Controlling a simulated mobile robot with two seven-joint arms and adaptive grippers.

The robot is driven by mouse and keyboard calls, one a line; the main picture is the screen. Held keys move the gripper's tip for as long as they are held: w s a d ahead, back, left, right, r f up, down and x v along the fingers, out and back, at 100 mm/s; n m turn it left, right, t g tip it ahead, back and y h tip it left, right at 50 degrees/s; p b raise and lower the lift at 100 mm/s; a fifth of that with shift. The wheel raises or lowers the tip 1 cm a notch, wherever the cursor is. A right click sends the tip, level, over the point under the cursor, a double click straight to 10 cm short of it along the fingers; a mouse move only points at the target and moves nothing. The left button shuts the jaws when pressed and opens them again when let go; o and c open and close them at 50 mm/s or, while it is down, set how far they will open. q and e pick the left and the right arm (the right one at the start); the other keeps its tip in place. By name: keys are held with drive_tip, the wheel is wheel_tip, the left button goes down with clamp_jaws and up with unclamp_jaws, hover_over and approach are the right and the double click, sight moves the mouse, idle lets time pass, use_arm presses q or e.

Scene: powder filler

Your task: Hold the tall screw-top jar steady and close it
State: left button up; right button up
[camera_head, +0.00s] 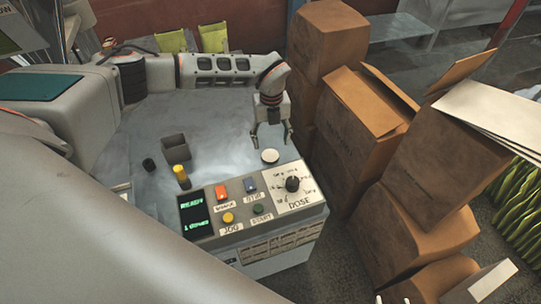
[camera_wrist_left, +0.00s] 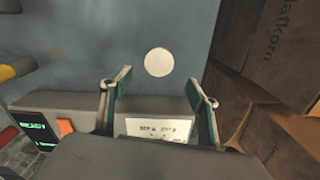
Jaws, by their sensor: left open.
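A white round piece (camera_head: 270,156) lies on the table by the machine's back edge; I cannot tell whether it is a lid or a low container. It shows as a plain white disc in the left wrist view (camera_wrist_left: 159,62). My left gripper (camera_head: 271,139) is open above and just behind it, fingers pointing down. In the wrist view the empty fingers (camera_wrist_left: 158,79) are spread, with the disc beyond their tips. A yellow-topped cylinder (camera_head: 181,174) stands behind the display; I cannot tell whether it is the tall jar. My right gripper is not in view.
A control panel with buttons and a dose dial (camera_head: 292,184) stands in front. Cardboard boxes (camera_head: 360,115) crowd the right side. The middle of the metal table (camera_head: 222,137) is clear.

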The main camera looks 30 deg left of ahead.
sight(270, 156)
use_arm(q)
drive_tip(key=shift+s+f, duration=0.1)
drive_tip(key=shift+f, duration=0.9)
drive_tip(key=f, duration=0.2)
drive_tip(key=f+b, duration=0.1)
drive_tip(key=f, duration=0.1)
drive_tip(key=shift+a+f+b, duration=0.2)
drive_tip(key=shift+f+b, duration=0.1)
drive_tip(key=shift+f, duration=0.35)
drive_tip(key=shift+r, duration=0.1)
use_arm(e)
drive_tip(key=shift+w+d+f, duration=0.3)
drive_tip(key=shift+w+f, duration=0.05)
drive_tip(key=shift+f, duration=0.15)
use_arm(q)
drive_tip(key=c, duration=0.9)
use_arm(e)
drive_tip(key=shift+w+r, duration=0.1)
drive_tip(key=shift+w, duration=0.05)
